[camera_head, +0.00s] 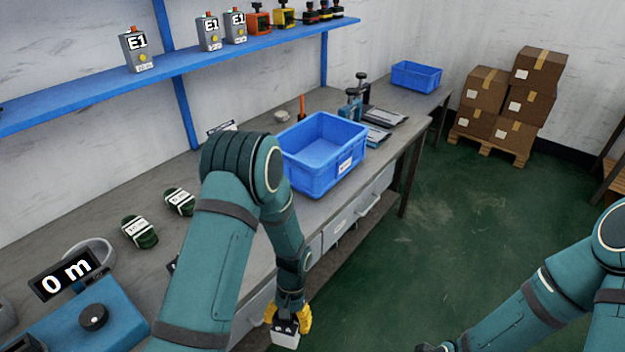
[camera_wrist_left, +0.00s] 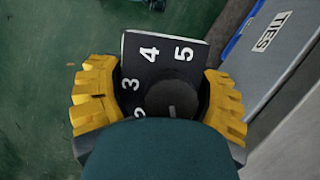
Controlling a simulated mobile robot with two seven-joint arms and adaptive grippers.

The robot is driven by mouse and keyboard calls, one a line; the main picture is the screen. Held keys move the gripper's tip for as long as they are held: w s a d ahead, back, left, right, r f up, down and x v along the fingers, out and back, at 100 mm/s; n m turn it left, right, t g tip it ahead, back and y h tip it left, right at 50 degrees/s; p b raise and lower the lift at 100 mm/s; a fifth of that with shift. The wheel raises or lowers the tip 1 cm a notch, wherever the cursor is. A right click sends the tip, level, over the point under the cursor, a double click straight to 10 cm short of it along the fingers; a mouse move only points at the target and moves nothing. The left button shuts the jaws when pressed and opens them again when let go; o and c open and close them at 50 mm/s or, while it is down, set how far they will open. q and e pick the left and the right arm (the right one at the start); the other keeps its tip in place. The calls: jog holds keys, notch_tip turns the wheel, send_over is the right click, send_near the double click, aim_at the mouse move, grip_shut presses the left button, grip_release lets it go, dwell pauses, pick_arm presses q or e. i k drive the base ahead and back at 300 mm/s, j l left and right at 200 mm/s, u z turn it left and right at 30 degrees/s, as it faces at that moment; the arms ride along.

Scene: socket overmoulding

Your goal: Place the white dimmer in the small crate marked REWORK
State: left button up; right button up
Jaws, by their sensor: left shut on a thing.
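The white dimmer (camera_head: 286,338) is held in my left gripper (camera_head: 288,321), below the front edge of the bench. In the left wrist view, the dimmer (camera_wrist_left: 150,68) shows a black face with white numbers and a dark round knob. The yellow fingers of my left gripper (camera_wrist_left: 160,98) close on its two sides. A blue crate (camera_head: 309,177) with a white label stands on the bench, and a smaller-looking blue crate (camera_head: 417,78) stands on the far table. I cannot read REWORK on either. Only a dark sliver at the end of my right arm shows at the bottom edge.
Two dark green labelled things (camera_head: 139,231) lie on the bench (camera_head: 225,262). A blue device reading "0 m" (camera_head: 88,315) is at bottom left. A drawer label reads TIES (camera_wrist_left: 272,32). Cartons (camera_head: 530,80) stand on a pallet. The green floor (camera_head: 450,220) is open.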

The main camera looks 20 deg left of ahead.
aim_at(330, 154)
jog(key=i+l+u, duration=0.1)
jog(key=i+l, duration=0.15)
jog(key=i+l+u, duration=0.15)
jog(key=l, duration=0.25)
jog(key=i+l+u, duration=0.1)
jog(key=i+l, duration=0.25)
jog(key=i+l+u, duration=0.1)
jog(key=i+l, duration=0.15)
jog(key=l, duration=0.15)
